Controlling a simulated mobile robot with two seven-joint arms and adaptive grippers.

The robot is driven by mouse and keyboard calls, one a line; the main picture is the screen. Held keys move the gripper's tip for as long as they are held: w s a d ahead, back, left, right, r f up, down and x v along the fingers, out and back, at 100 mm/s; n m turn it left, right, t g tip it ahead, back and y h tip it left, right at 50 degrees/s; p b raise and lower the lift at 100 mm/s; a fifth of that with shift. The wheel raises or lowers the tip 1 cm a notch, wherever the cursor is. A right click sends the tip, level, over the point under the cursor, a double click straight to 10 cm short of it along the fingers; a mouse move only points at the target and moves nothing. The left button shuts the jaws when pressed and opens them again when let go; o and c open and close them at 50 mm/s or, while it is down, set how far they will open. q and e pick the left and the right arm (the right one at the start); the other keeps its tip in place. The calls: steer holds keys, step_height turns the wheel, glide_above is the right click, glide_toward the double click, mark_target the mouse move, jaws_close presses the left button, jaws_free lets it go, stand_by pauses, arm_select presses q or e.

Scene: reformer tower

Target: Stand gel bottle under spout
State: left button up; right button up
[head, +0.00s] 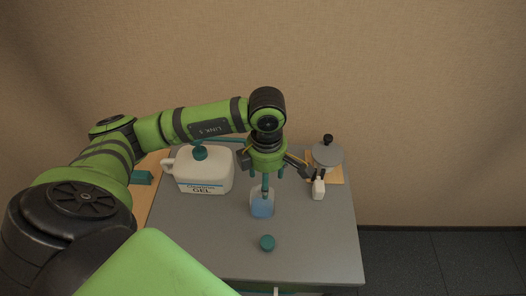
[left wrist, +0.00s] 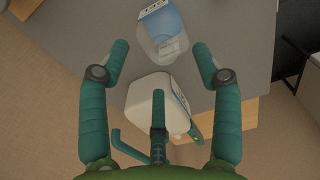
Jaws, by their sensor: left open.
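The gel bottle (head: 262,209), clear with blue contents, stands on the grey table in the head view. It also shows in the left wrist view (left wrist: 160,32), just past the fingertips. My left gripper (head: 272,184) is over the table at the bottle. Its teal fingers (left wrist: 160,47) are spread and hold nothing; I cannot tell whether one touches the bottle. The white jug (head: 204,180) marked GEL has a teal pump top (head: 200,151). A teal spout tube (head: 230,140) runs right from it; its end is hidden behind my arm. My right gripper is not in view.
A teal cap (head: 267,242) lies nearer the front of the table. The front right of the grey table (head: 325,240) is clear.

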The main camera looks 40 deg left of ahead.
mark_target(262, 200)
arm_select(q)
steer(key=f, duration=0.1)
steer(key=f+p, duration=0.1)
steer(key=f, duration=0.1)
steer(key=f+p, duration=0.1)
steer(key=shift+s+a+f, duration=0.2)
steer(key=shift+a+f, duration=0.05)
steer(key=shift+f, duration=0.35)
jaws_close()
